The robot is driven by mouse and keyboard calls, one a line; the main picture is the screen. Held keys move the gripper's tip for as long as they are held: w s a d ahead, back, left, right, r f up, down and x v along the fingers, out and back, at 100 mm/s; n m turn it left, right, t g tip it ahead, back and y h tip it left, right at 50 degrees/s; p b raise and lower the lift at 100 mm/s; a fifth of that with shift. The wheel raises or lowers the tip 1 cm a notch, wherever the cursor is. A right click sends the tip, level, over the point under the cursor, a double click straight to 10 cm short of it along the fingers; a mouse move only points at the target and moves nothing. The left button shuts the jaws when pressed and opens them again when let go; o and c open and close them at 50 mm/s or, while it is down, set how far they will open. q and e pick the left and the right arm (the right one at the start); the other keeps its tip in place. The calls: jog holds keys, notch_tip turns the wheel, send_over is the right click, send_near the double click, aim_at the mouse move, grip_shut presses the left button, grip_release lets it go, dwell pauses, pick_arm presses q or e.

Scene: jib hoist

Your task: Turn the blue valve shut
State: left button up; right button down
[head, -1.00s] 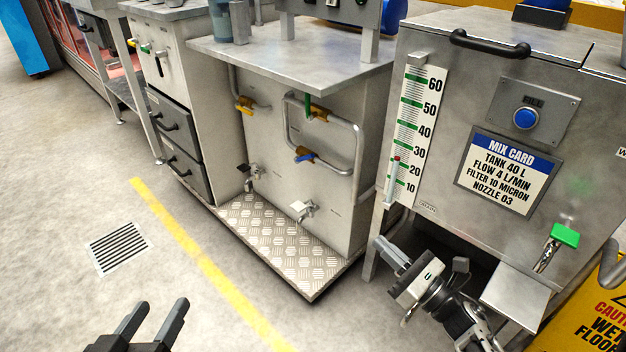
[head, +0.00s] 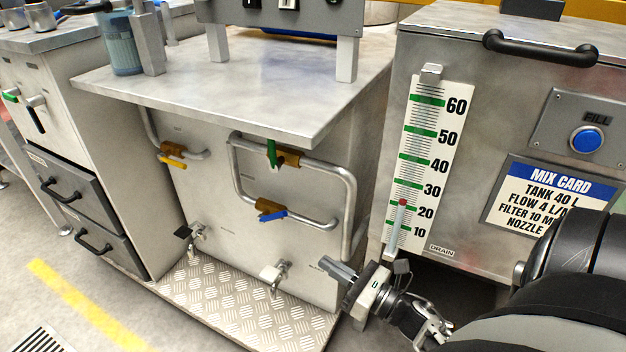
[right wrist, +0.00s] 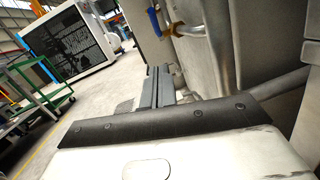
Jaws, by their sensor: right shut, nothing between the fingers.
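The blue valve (head: 272,215) has a short blue lever on a brass body. It sits on the lower run of the looped steel pipe on the cabinet front. It also shows at the top of the right wrist view (right wrist: 154,22). My right gripper (head: 337,272) is shut and empty, low by the cabinet's right front edge. It is below and to the right of the blue lever, apart from it. The shut fingers also show in the right wrist view (right wrist: 155,88). My left gripper is not in view now.
A green-handled valve (head: 272,152) sits above the blue one, and a yellow-handled valve (head: 172,160) to its left. Taps (head: 275,274) stick out below, over a chequered plate (head: 225,310). The mix tank (head: 470,100) stands close on the right.

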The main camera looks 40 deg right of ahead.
send_near(274, 217)
jog(key=w+f, duration=0.3)
jog(key=w, duration=0.1)
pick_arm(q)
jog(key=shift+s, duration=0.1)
pick_arm(e)
jog(key=shift+w+a+r, duration=0.2)
jog(key=shift+w+r, duration=0.25)
jog(key=shift+r, duration=0.2)
jog(key=shift+w+a+r, duration=0.2)
jog(key=shift+w+r, duration=0.3)
jog(key=shift+r, duration=0.1)
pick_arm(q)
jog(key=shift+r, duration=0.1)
